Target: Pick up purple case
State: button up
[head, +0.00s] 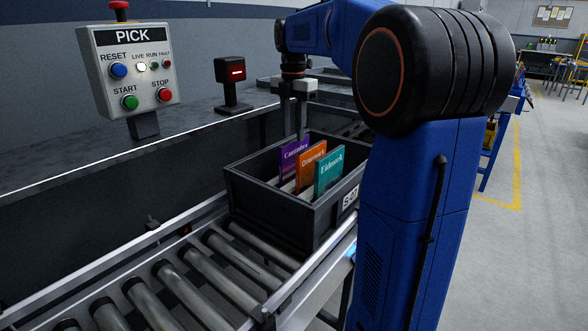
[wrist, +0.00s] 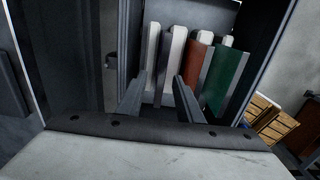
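The purple case (head: 289,161) stands upright in a dark grey crate (head: 268,210), at the left of a short row. An orange case (head: 311,162) and a teal case (head: 329,174) stand to its right. My gripper (head: 282,131) points down at the purple case's upper edge and partly overlaps it in the head view. In the wrist view my gripper (wrist: 160,78) has its two fingers apart, near the left part of the row. The orange case (wrist: 197,65) and teal case (wrist: 224,78) show there; the purple colour is not clear.
The crate rests on a roller conveyor (head: 201,272) with metal side rails. A control box (head: 133,70) with buttons and a small black scanner-like device (head: 232,80) stand on the ledge behind. The crate walls surround the cases closely.

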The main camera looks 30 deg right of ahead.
notch_tip(320, 180, down, 12)
jog(key=shift+d+r, duration=0.2)
jog(key=shift+r, duration=0.05)
dwell(0.4)
jog(key=shift+s, duration=0.1)
jog(key=shift+c, duration=0.4)
grip_shut()
